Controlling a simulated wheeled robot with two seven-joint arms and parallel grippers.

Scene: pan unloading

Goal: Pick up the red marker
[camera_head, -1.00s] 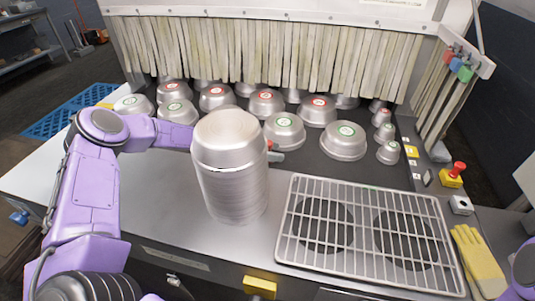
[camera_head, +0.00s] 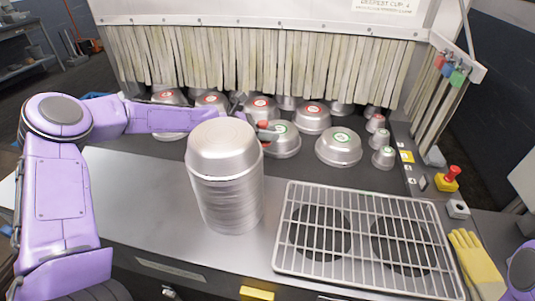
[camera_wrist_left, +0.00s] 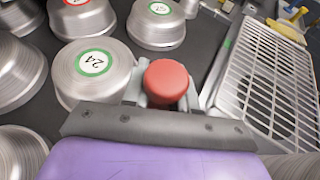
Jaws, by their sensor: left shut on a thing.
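The red marker (camera_wrist_left: 166,82) shows its round red end between the two grey fingers of my left gripper (camera_wrist_left: 163,98) in the wrist view. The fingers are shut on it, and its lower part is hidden. In the head view my left gripper (camera_head: 265,133) is behind the tall stack of steel pans (camera_head: 228,180), beside a green-labelled pan (camera_head: 283,142). Parts of red show at its fingers there. The stack hides part of the left wrist. My right gripper is out of view.
Upturned steel pans with red or green labels (camera_head: 338,148) fill the dark area before the strip curtain (camera_head: 260,60). A wire rack (camera_head: 365,240) lies right of the stack. A yellow glove (camera_head: 475,265) and a red button (camera_head: 453,172) are at the right. Front-left counter is clear.

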